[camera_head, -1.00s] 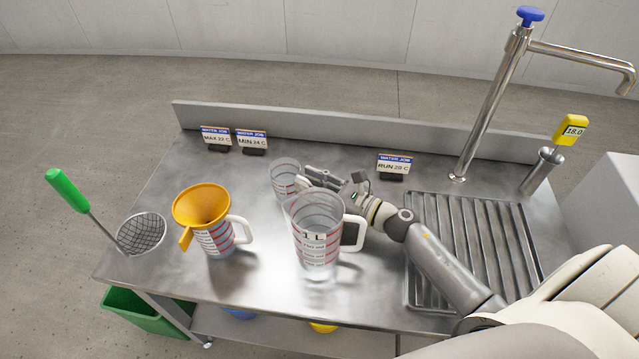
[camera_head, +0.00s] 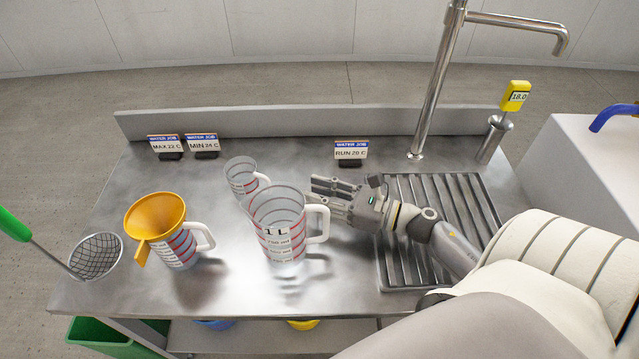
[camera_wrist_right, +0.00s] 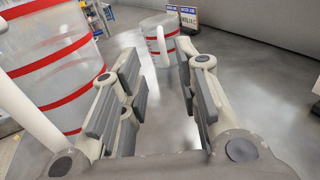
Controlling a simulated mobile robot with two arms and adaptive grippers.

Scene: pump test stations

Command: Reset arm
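My right gripper (camera_head: 329,189) is over the steel counter, just right of the large clear 1 L jug (camera_head: 279,236). In the right wrist view its fingers (camera_wrist_right: 160,88) are apart with nothing between them. The smaller clear jug (camera_head: 241,178) stands upright behind the large jug; in the right wrist view it is ahead of the fingers (camera_wrist_right: 158,40). The large jug fills the left of that view (camera_wrist_right: 45,65), its handle close beside the gripper. My left gripper is not in view.
An orange funnel (camera_head: 155,214) sits in a jug (camera_head: 180,250) at left, beside a mesh strainer (camera_head: 97,256). A ribbed drainer (camera_head: 395,262), tall tap (camera_head: 436,85) and yellow thermometer (camera_head: 515,96) are at right. Job cards, one reading RUN 20 C (camera_head: 350,151), stand at the back.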

